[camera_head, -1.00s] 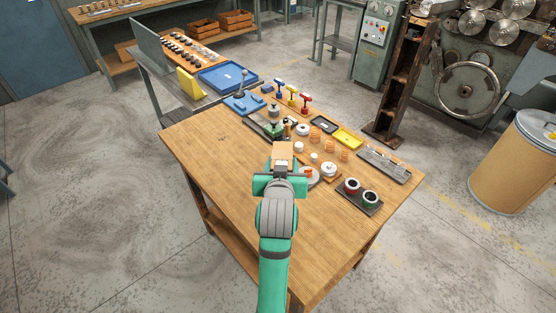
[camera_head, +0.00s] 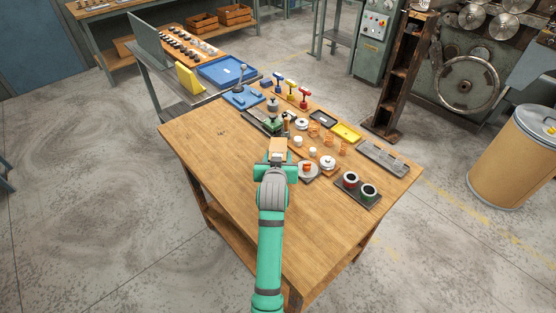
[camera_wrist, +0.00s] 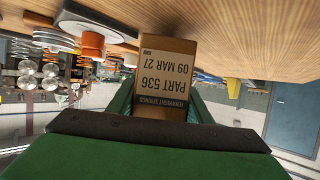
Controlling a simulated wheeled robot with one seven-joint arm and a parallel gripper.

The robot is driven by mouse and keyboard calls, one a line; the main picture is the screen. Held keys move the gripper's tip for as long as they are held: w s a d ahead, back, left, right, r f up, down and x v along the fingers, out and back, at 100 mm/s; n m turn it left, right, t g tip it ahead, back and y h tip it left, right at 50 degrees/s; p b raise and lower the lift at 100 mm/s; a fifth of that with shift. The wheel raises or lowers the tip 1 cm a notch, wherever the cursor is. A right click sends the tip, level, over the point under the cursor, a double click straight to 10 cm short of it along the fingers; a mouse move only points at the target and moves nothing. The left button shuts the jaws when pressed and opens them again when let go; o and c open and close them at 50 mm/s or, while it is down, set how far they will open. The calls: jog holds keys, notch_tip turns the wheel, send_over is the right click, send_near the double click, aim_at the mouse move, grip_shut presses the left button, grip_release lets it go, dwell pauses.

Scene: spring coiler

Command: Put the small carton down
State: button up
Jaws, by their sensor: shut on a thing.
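The small carton (camera_head: 277,146) is a brown box held at the end of my arm over the wooden workbench. My gripper (camera_head: 276,159) is shut on it. In the wrist view the carton (camera_wrist: 165,80) fills the middle, with a printed label reading "PART 536, 09 MAR 27" upside down. The carton's far end is close to the bench top (camera_wrist: 240,40); I cannot tell whether it touches. The green fingers show on both sides of the carton.
The bench's left part (camera_head: 215,150) is clear.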

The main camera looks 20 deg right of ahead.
jog(key=shift+f, duration=0.75)
jog(key=shift+f, duration=0.15)
jog(key=o, duration=1.5)
